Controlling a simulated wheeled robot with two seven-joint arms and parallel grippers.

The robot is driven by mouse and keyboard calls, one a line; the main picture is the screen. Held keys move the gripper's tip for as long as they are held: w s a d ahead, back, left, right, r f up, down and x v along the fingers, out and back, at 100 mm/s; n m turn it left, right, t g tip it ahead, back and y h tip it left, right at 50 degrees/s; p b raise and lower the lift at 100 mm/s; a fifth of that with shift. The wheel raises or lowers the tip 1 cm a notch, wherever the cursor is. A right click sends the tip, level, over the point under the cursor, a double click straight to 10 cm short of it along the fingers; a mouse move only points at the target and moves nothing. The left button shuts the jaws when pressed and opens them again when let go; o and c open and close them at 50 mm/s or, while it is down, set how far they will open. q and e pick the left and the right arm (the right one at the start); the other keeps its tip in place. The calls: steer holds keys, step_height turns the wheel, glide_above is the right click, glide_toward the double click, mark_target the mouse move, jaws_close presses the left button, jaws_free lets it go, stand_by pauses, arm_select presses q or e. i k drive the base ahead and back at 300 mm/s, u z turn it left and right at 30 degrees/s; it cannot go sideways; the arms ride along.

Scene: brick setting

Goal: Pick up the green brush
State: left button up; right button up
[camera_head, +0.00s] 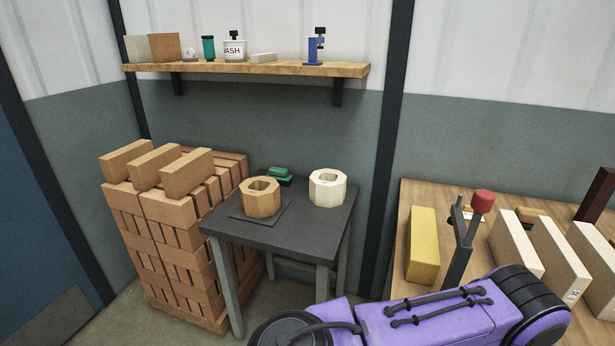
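A small dark-green object (279,175), most likely the green brush, lies at the back of the small dark table (283,233). It looks like a low block with a raised upper part; its bristles cannot be made out. It sits behind and between a brown octagonal pot (260,197) and a white octagonal pot (327,187). The brown pot hides nothing of its top. A purple link of my own arm crosses the bottom of the view, well in front of the table.
Stacked bricks (171,245) stand left of the dark table. A wall shelf (280,68) above holds a green cylinder (208,48) and other items.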

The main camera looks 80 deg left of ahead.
mark_target(282, 176)
steer(key=u, duration=0.8)
steer(key=i, duration=0.1)
steer(key=u, duration=2.55)
